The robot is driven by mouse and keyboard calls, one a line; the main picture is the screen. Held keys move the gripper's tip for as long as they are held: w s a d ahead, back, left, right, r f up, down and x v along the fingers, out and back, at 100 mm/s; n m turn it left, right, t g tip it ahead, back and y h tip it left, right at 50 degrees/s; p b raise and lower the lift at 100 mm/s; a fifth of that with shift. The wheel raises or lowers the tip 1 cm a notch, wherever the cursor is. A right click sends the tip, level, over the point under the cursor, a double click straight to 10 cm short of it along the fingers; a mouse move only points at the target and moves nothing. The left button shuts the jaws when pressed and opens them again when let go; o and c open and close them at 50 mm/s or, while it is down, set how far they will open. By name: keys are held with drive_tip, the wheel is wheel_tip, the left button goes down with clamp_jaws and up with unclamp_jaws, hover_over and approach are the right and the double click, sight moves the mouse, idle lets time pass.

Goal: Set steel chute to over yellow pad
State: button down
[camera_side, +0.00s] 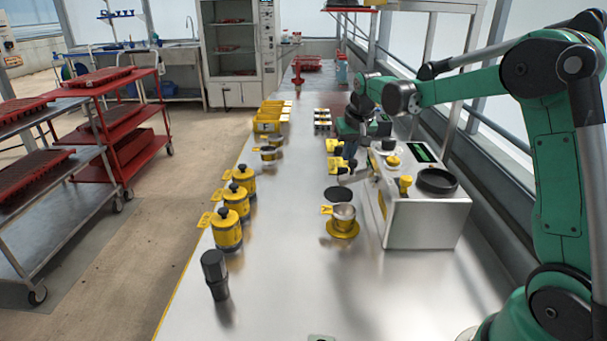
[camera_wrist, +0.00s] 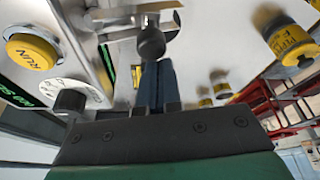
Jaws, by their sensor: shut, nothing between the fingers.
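A steel part that looks like the chute (camera_side: 357,178) reaches out from the left side of the seeder, with a black ball knob (camera_wrist: 150,42) on it. A yellow round pad (camera_side: 343,231) lies on the bench nearer the camera, with a small steel cup (camera_side: 344,212) on it. A black disc (camera_side: 338,194) lies between chute and pad. My gripper (camera_wrist: 155,66) is shut and empty, its fingertips close to the ball knob in the wrist view. Whether they touch the knob I cannot tell. In the side view the fingers are hard to make out.
The seeder box (camera_side: 428,225) stands right of the chute, with yellow buttons and a black bowl (camera_side: 437,181). Several yellow jars (camera_side: 227,232) line the bench's left side, with a black cylinder (camera_side: 214,272) in front. The front middle of the bench is clear.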

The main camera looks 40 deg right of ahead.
drive_tip(key=shift+s+a+n, duration=0.2)
drive_tip(key=shift+a+n, duration=0.1)
drive_tip(key=shift+n, duration=0.4)
drive_tip(key=shift+s+a+n+y, duration=0.25)
drive_tip(key=shift+n+y, duration=0.05)
drive_tip(key=shift+n, duration=0.4)
drive_tip(key=shift+s+a+n+y, duration=0.2)
drive_tip(key=shift+a+n+y, duration=0.1)
drive_tip(key=shift+n, duration=0.4)
drive_tip(key=s+n, duration=0.1)
drive_tip(key=a+n+y, duration=0.1)
drive_tip(key=n, duration=0.1)
drive_tip(key=shift+s, duration=0.4)
drive_tip(key=shift+s+a, duration=0.1)
drive_tip(key=shift+s, duration=0.05)
wheel_tip(320, 180, up, 10)
hover_over(353, 160)
drive_tip(key=s+a, duration=0.1)
drive_tip(key=a, duration=0.1)
drive_tip(key=shift+s+a+f, duration=0.1)
drive_tip(key=shift+a+f, duration=0.1)
